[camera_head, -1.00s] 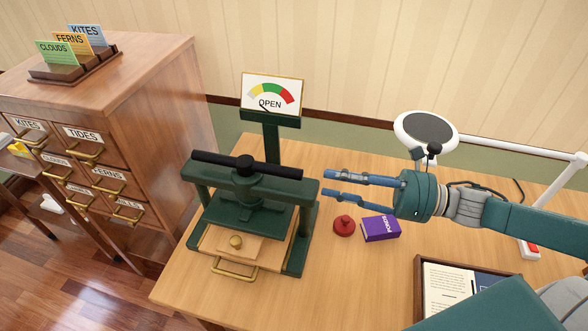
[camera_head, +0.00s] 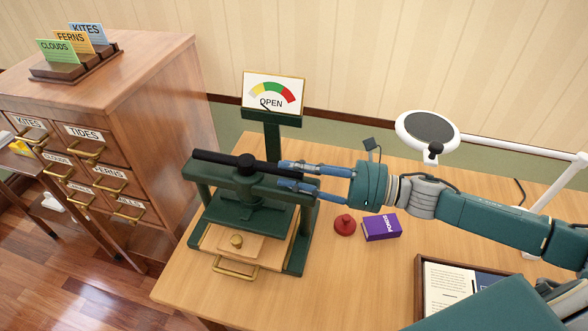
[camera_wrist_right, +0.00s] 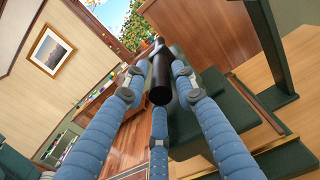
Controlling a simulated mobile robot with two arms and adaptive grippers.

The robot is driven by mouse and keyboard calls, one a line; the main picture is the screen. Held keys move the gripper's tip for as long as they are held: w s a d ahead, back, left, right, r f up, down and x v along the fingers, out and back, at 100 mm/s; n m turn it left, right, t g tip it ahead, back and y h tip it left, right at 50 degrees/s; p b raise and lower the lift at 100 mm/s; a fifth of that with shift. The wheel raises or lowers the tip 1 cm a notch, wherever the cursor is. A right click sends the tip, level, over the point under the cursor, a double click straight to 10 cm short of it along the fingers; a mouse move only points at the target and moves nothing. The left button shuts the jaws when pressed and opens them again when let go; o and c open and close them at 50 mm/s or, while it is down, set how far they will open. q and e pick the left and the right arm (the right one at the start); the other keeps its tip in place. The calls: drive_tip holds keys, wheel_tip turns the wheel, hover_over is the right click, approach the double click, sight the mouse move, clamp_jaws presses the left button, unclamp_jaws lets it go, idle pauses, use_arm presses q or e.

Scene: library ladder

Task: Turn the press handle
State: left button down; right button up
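The dark green press (camera_head: 245,205) stands on the wooden table, with a black bar handle (camera_head: 222,158) across its top. A gauge card (camera_head: 272,92) above it reads OPEN. My right gripper (camera_head: 285,176) is at the handle's right end, its blue fingers spread apart. In the right wrist view the black handle end (camera_wrist_right: 160,80) lies between the open fingers (camera_wrist_right: 157,85), pointing toward the palm. I cannot tell whether any finger touches it. My left gripper is not in view.
A red knobbed object (camera_head: 344,225) and a purple box (camera_head: 381,227) sit right of the press. A framed tray (camera_head: 418,290) is at the front right. A white lamp (camera_head: 428,130) stands behind my right arm. A drawer cabinet (camera_head: 150,110) is at left.

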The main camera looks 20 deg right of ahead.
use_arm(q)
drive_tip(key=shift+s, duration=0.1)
use_arm(e)
clamp_jaws()
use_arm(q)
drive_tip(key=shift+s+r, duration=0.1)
use_arm(e)
drive_tip(key=shift+t, duration=0.3)
